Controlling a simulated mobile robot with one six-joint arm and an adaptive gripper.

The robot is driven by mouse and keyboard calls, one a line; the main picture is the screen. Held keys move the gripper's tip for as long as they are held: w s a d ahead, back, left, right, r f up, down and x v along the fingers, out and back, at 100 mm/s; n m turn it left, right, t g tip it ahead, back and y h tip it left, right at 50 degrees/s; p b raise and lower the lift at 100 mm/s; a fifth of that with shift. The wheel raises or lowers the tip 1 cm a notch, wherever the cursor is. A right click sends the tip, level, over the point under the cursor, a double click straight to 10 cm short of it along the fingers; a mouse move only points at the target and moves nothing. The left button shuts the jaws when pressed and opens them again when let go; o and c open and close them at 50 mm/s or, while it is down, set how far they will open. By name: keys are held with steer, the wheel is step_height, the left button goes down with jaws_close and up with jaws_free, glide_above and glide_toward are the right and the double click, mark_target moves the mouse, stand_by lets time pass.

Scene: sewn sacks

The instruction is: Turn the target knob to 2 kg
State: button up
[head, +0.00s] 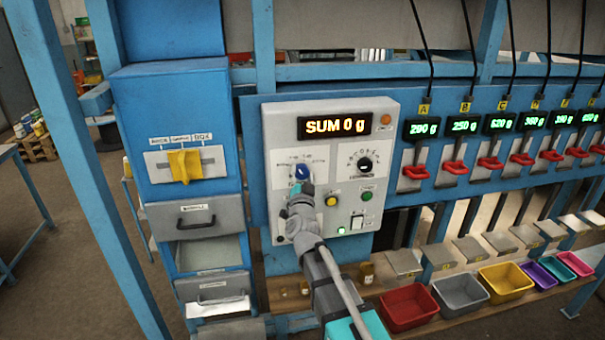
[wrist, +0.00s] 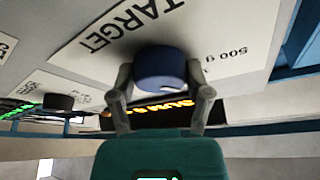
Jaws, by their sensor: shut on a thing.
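The blue target knob (head: 301,172) is on the left of the white control panel (head: 284,215), below the display (head: 335,126) reading "SUM 0 g". In the wrist view the knob (wrist: 160,68) sits by the printed word TARGET and a "500 g" mark. My gripper (head: 301,188) is at the panel from below; in the wrist view its two fingers (wrist: 160,88) are closed on either side of the knob. The knob's pointer direction and the 2 kg mark cannot be read clearly.
A black knob (head: 365,164) is to the right on the panel, with yellow (head: 331,200) and green (head: 367,195) buttons below. A blue cabinet with a yellow knob (head: 185,165) stands left. Red levers (head: 416,172) line the right; coloured bins (head: 408,306) sit below.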

steer(key=m+h+p, duration=0.1)
steer(key=m, duration=0.1)
steer(key=m+g+h+p, duration=0.1)
steer(key=m, duration=0.2)
steer(key=m+h, duration=0.1)
steer(key=m, duration=0.1)
steer(key=shift+a+r+m+g+p, duration=0.1)
steer(key=shift+r+m+g+p, duration=0.2)
steer(key=shift+m+p, duration=0.1)
steer(key=shift+f+m+g+h+p, duration=0.15)
steer(key=shift+m+g+p, duration=0.3)
steer(key=shift+m, duration=0.6)
steer(key=shift+m+g+h+p, duration=0.3)
steer(key=shift+m+p, duration=0.25)
steer(key=shift+m, duration=0.5)
steer(key=o, duration=1.2)
steer(key=shift+f, duration=0.1)
steer(key=shift+c, duration=0.2)
steer(key=shift+s, duration=0.1)
